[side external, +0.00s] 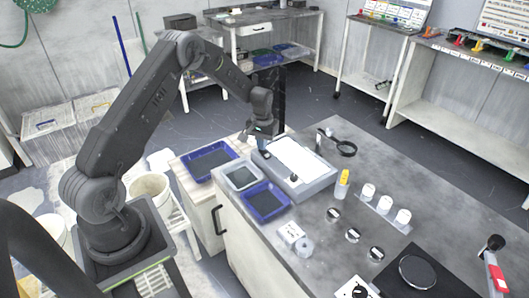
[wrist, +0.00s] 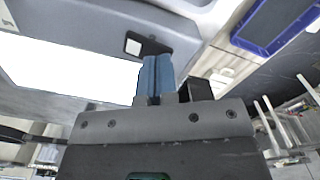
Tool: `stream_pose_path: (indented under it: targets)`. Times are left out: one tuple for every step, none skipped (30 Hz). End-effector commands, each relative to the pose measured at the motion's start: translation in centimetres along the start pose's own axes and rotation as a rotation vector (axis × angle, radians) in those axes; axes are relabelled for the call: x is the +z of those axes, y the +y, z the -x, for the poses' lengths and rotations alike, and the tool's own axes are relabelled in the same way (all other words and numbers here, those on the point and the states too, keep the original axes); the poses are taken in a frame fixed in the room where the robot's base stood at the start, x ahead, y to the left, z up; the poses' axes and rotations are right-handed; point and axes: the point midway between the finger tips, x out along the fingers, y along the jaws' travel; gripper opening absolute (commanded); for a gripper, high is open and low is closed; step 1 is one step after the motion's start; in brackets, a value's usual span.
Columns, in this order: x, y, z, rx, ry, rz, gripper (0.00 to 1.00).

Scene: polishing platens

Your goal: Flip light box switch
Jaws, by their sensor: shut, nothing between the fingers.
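The light box (side external: 318,184) is a grey sloped case with a bright white panel (side external: 295,157), standing on the bench's left end. In the wrist view, the white panel (wrist: 70,75) fills the left side. A small switch (wrist: 133,46), a white rocker in a black frame, sits on the grey casing beside the panel. My gripper (side external: 263,147) is over the box's far left corner. In the wrist view, its blue fingers (wrist: 156,60) are shut and empty, with tips just right of the switch. I cannot tell whether they touch the casing. The switch is not clear in the side view.
Blue trays (side external: 266,217) and a pale tray (side external: 241,178) lie left of the box. A magnifier (side external: 343,147) is behind it. A yellow-capped bottle (side external: 342,183), white jars (side external: 386,203) and small metal discs (side external: 352,236) stand to the right.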

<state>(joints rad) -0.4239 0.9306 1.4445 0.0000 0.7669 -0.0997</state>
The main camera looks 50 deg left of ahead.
Motion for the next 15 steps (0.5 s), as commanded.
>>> stream_pose_path:
  targets:
    - [0.0,0.0,-0.1,0.0,0.0,0.0,0.0]
    - [0.0,0.0,-0.14,0.0,0.0,0.0,0.0]
    - [0.0,0.0,-0.2,0.0,0.0,0.0,0.0]
    - [0.01,0.0,-0.25,0.0,0.0,0.0,0.0]
    - [0.0,0.0,-0.3,0.0,0.0,0.0,0.0]
    - [0.01,0.0,-0.36,0.0,0.0,0.0,0.0]
    - [0.0,0.0,-0.4,0.0,0.0,0.0,0.0]
    - [0.01,0.0,-0.44,0.0,0.0,0.0,0.0]
    - [0.0,0.0,-0.5,0.0,0.0,0.0,0.0]
    - [0.01,0.0,-0.54,0.0,0.0,0.0,0.0]
    - [0.01,0.0,-0.58,0.0,0.0,0.0,0.0]
    - [0.01,0.0,-0.64,0.0,0.0,0.0,0.0]
    - [0.01,0.0,-0.69,0.0,0.0,0.0,0.0]
    - [0.01,0.0,-0.73,0.0,0.0,0.0,0.0]
    - [0.01,0.01,-0.79,0.0,0.0,0.0,0.0]
